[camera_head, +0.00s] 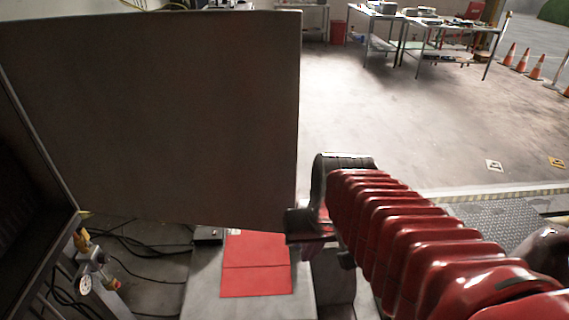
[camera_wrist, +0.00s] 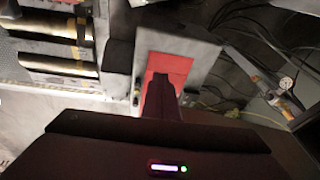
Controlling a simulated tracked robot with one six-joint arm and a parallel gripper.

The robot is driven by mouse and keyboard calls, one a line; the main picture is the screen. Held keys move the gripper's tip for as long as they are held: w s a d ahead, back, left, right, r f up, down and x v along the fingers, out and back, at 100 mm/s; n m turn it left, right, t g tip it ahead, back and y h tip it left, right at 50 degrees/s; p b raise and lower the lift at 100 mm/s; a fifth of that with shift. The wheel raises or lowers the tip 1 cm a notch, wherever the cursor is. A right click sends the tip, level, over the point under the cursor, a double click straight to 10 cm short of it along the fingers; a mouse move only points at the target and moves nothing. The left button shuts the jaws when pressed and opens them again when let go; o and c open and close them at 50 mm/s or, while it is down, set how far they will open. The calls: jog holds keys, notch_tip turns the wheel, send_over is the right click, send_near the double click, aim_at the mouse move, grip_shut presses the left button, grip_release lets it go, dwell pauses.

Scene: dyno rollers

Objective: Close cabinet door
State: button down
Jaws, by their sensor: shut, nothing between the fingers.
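The cabinet door (camera_head: 160,115) is a large dark flat panel standing wide open in the head view. It swings out from the dark cabinet (camera_head: 62,185) at the left edge, whose interior is in shadow. My gripper (camera_head: 296,226) is at the door's lower right corner, at the end of my red ribbed arm. Its tip overlaps the door's free edge in the picture; I cannot tell whether they touch. In the wrist view my gripper (camera_wrist: 158,90) shows as a narrow dark wedge, fingers together and empty. I cannot clearly make out the door there.
A red folder or sheet (camera_head: 256,265) lies on a pale surface below the door. Cables and a gauge (camera_head: 84,284) are at the lower left. Worktables (camera_head: 430,30) and orange cones (camera_head: 522,60) stand far back. Open floor lies to the door's right.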

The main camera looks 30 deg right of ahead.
jog(key=w+d+f+m+t+y, duration=0.1)
jog(key=w+d+f+m+y, duration=0.4)
jog(key=w+d+m+y, duration=0.3)
jog(key=w+d+r+n+t+y, duration=0.1)
jog(key=w+d+r+t+y, duration=0.2)
jog(key=r, duration=0.3)
jog(key=w+d+r+n+t+y, duration=0.2)
jog(key=w+d+r+t, duration=0.1)
jog(key=r, duration=0.4)
jog(key=shift+w+d+n+t+y, duration=0.3)
jog(key=shift+w+d+t+y, duration=0.1)
jog(key=shift+w+t, duration=0.6)
jog(key=shift+w, duration=0.1)
jog(key=w+a, duration=0.2)
jog(key=a, duration=0.7)
jog(key=shift+w, duration=0.35)
